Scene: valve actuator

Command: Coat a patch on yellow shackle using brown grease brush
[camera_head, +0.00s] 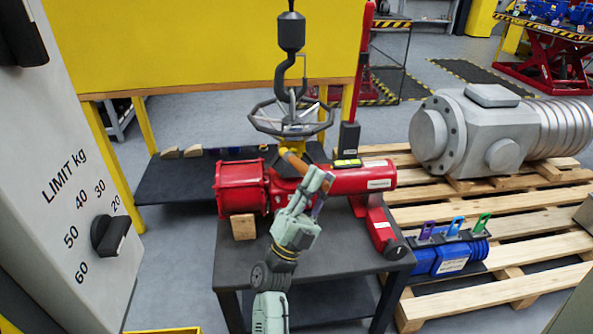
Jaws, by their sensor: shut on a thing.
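A yellow piece (291,147), which looks like the yellow shackle, sits below the hook and handwheel, above the red actuator. Its lower part is partly hidden. My gripper (318,184) is in front of the red actuator, shut on a brown, stick-like thing that appears to be the grease brush (296,162). An orange-brown length of it slants up and left from the fingers, its upper end at or in front of the yellow piece. I cannot tell whether they touch. A brown and bluish bit shows below the fingers; I cannot tell what it is.
The red actuator (353,180) lies on a dark table (345,262). A black hook (290,75) hangs over a grey handwheel (272,125). Right, a pallet (520,231) carries a grey valve body (490,130) and a blue cylinder (446,258). A grey limit panel (85,190) stands left.

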